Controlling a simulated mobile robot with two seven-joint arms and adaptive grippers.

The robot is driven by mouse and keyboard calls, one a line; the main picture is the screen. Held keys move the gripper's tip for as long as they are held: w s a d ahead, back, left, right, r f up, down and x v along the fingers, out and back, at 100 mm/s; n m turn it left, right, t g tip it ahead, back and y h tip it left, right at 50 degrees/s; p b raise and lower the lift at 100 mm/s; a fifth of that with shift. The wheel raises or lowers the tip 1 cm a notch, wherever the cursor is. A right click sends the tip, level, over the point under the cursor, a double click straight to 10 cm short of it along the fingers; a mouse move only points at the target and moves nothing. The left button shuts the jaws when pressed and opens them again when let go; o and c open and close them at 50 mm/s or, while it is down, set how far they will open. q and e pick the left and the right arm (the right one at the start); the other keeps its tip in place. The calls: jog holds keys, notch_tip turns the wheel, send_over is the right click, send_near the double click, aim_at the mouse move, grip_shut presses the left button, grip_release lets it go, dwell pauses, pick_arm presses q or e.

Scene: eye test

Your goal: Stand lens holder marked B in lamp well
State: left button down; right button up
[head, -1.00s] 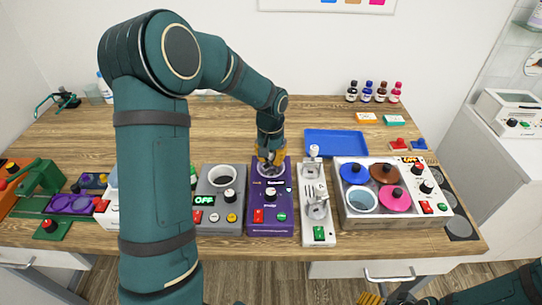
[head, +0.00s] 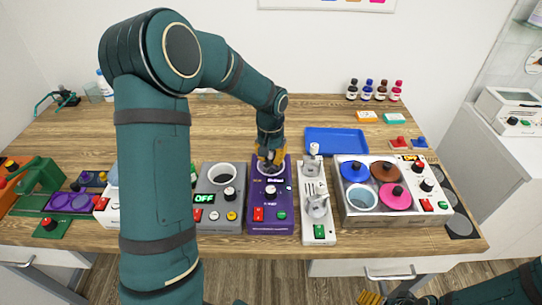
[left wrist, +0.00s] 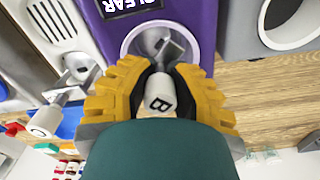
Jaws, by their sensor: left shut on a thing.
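My left gripper (head: 268,160) is over the round well at the back of the purple unit (head: 283,222). In the left wrist view its yellow fingers (left wrist: 160,82) are shut on the lens holder (left wrist: 160,103), a pale piece marked B. A grey square part (left wrist: 168,48) shows beyond the fingertips, within the outline of the pale well rim (left wrist: 128,45). I cannot tell how deep the holder sits, as the gripper hides it in the head view. My right gripper (head: 370,298) shows only as yellow tips at the bottom edge.
A grey unit (head: 232,222) with an open well and an OFF display stands close on the left. A white unit (head: 320,232) with upright parts stands close on the right. Farther right is a box (head: 405,220) with coloured lids. A blue tray (head: 336,140) lies behind.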

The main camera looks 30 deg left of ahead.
pick_arm(q)
jog(key=shift+f, duration=0.4)
jog(key=c, duration=0.5)
grip_release()
jog(key=shift+r, duration=0.1)
jog(key=shift+r+p, duration=2)
jog(key=shift+r, duration=0.95)
